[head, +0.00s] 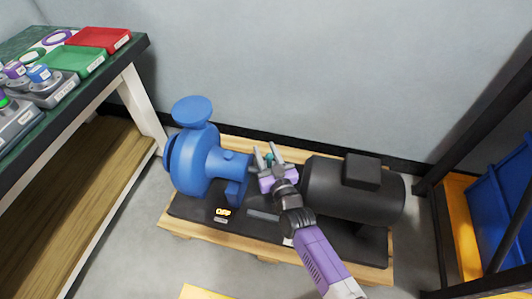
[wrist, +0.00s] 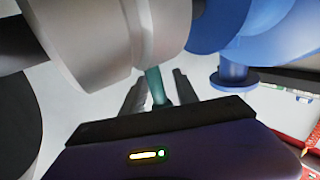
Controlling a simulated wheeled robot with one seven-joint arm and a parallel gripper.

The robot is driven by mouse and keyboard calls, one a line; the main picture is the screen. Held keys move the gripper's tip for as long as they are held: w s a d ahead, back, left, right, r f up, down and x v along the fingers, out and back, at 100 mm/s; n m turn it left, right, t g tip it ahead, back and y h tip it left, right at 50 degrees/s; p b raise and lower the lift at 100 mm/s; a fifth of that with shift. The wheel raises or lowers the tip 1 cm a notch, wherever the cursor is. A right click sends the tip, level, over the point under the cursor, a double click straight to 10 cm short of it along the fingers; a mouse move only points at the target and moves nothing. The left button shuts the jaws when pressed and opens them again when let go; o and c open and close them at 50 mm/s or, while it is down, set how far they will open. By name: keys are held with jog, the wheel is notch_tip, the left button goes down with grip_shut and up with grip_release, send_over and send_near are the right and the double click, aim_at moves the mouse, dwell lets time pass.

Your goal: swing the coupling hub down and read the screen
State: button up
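The coupling hub (wrist: 95,40) shows in the wrist view as a large pale grey round body between the dark motor side and the blue pump. A teal handle (wrist: 156,84) stands out from its lower edge; it also shows in the head view (head: 269,158). My gripper (head: 266,152) is over the gap between pump and motor. Its two fingers (wrist: 159,88) are apart, one on each side of the teal handle, with gaps visible. A small screen (head: 223,212) with orange lit characters is on the black base in front of the pump; its reading is too small to be sure of.
The blue pump (head: 195,158) stands left and the black motor (head: 345,188) right on a base over a wooden pallet (head: 272,258). A bench with a red tray (head: 100,38) and a green tray (head: 75,58) is at left. A rack with blue bins (head: 505,200) is at right.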

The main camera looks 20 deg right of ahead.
grip_shut()
dwell(1.4)
